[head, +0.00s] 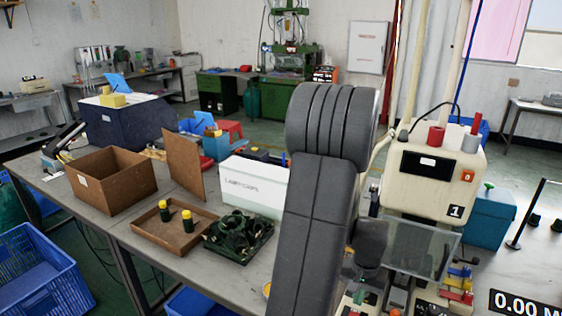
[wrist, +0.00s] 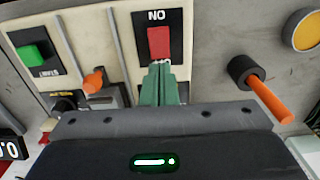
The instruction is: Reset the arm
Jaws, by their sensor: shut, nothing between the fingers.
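My gripper (wrist: 160,70) shows in the wrist view with its green fingers shut and nothing between them. Its tips are at the lower edge of a red button (wrist: 159,42) on a black plate; I cannot tell whether they touch it. A green button (wrist: 33,54) sits on the same panel to the left. In the head view my arm rises in front of the bench, right of centre, and hides part of the machine (head: 430,185) marked 1. The gripper fingers cannot be made out there.
An orange-handled lever (wrist: 268,100) sticks out right of the fingers, and a small orange lever (wrist: 93,82) is at left. A clear shield (head: 420,247) fronts the machine. On the bench are a cardboard box (head: 112,182), a brown tray (head: 160,228) and a green mould (head: 238,237).

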